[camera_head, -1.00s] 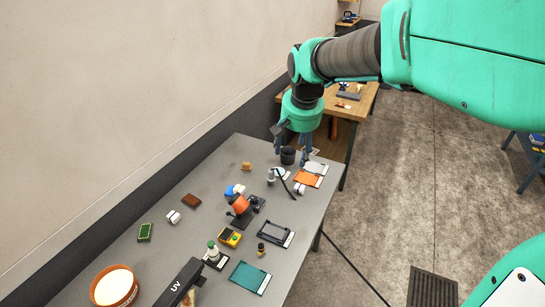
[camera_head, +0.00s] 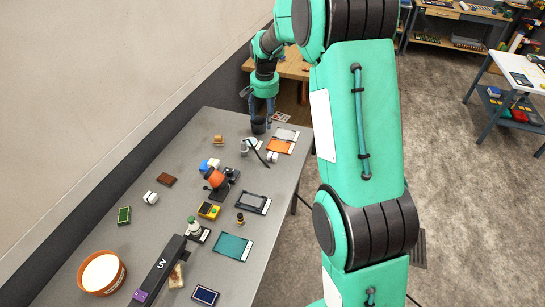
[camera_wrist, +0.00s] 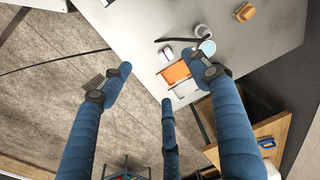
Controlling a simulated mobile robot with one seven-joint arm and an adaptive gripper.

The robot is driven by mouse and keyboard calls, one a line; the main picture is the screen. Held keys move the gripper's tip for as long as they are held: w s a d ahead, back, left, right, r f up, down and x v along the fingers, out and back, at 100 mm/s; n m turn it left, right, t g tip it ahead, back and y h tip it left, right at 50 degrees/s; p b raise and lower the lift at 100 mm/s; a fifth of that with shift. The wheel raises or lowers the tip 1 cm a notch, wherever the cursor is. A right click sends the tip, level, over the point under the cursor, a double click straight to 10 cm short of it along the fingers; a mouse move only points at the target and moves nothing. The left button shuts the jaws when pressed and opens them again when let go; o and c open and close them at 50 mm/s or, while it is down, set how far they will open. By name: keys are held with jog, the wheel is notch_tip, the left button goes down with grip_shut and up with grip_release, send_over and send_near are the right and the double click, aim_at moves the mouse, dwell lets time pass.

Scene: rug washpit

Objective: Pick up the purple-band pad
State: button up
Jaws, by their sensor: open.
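I cannot make out a purple band on any pad in the head view. Two small pale, banded pieces are possible matches: one (camera_head: 151,197) lies at the table's left side, the other (camera_head: 272,157) near its far right. Their band colours are too small to tell. A pale piece also shows in the wrist view (camera_wrist: 166,55), near the orange pad. My gripper (camera_head: 259,122), with blue fingers, hangs open over the far end of the table, by a dark cup. In the wrist view my gripper (camera_wrist: 163,72) is open with nothing between its fingers.
The grey table (camera_head: 120,180) holds an orange pad (camera_head: 279,147), a teal pad (camera_head: 233,246), a black frame (camera_head: 253,203), an orange-black device (camera_head: 214,180), a round tub (camera_head: 102,273) and a black UV bar (camera_head: 161,268). A wall runs along the left.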

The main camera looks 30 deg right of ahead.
jog(key=w+d+f+m+p, duration=0.1)
jog(key=w+d+f, duration=0.2)
jog(key=f, duration=0.6)
jog(key=w+d+f+m+g+p, duration=0.1)
jog(key=w+d+f, duration=0.3)
jog(key=f, duration=0.5)
jog(key=shift+w+d+f, duration=0.15)
jog(key=shift+w+f, duration=0.05)
jog(key=shift+w, duration=0.15)
jog(key=shift+f, duration=0.1)
send_over(273, 154)
jog(key=shift+s+a+f, duration=0.1)
jog(key=shift+f, duration=2)
jog(key=shift+a+f, duration=0.1)
jog(key=shift+f, duration=2)
jog(key=shift+f, duration=0.15)
jog(key=shift+f, duration=2.45)
